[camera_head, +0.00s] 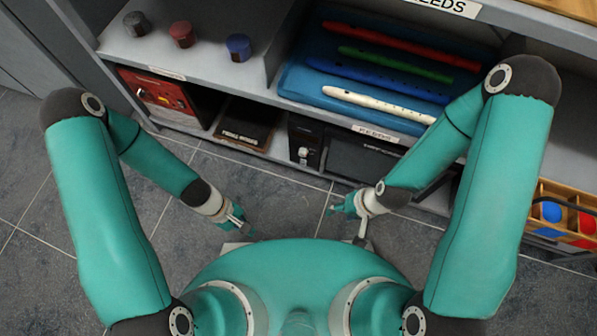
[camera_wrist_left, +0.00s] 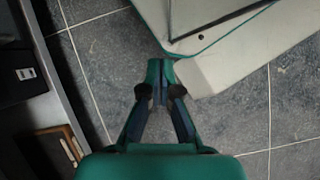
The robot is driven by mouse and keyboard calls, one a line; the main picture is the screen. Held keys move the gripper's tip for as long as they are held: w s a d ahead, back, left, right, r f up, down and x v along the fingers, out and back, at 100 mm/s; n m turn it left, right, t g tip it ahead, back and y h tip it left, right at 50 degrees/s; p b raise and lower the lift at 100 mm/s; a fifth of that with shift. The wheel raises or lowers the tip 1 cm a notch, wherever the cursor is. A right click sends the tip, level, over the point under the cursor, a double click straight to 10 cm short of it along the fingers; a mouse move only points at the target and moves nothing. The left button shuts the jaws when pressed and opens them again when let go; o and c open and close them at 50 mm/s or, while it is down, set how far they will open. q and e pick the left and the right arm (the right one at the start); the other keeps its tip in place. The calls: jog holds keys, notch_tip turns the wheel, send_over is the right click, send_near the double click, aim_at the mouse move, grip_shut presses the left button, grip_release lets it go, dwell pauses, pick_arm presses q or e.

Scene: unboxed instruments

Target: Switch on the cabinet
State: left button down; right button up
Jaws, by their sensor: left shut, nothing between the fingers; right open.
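A grey shelf cabinet (camera_head: 215,80) stands ahead of me. On its lower shelf, a red box (camera_head: 160,92) with small controls sits at the left and a black device (camera_head: 303,140) with a silver knob sits near the middle. I cannot tell which one the task means, or whether either is on. My left gripper (camera_head: 241,222) is shut and empty above the floor, apart from the shelf; its closed fingers also show in the left wrist view (camera_wrist_left: 160,75). My right gripper (camera_head: 346,208) is open and empty, in front of the shelf.
Three small knob-like pieces stand at the upper left shelf. Red, green, blue and white flutes lie on a blue mat (camera_head: 300,95). A dark flat case (camera_head: 247,122) lies between the red box and black device. A wooden crate (camera_head: 545,190) stands right. Tiled floor is clear.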

pick_arm(q)
jog(key=w+d+f+n+h+b, duration=0.25)
jog(key=f+n+h, duration=0.2)
jog(key=n, duration=0.45)
jog(key=w+d+f+n+h+b, duration=0.1)
jog(key=d+f+n+h+b, duration=0.2)
jog(key=f+n, duration=0.4)
jog(key=w+a+f+n+t+h+b, duration=0.1)
jog(key=w+a+n+t+h+b, duration=0.1)
jog(key=w+n+t, duration=0.7)
jog(key=w+n+h+b, duration=0.1)
jog(key=w+n, duration=0.2)
jog(key=n, duration=0.3)
jog(key=shift+f+t, duration=0.15)
jog(key=shift+t, duration=0.15)
pick_arm(e)
notch_tip(320, 180, down, 10)
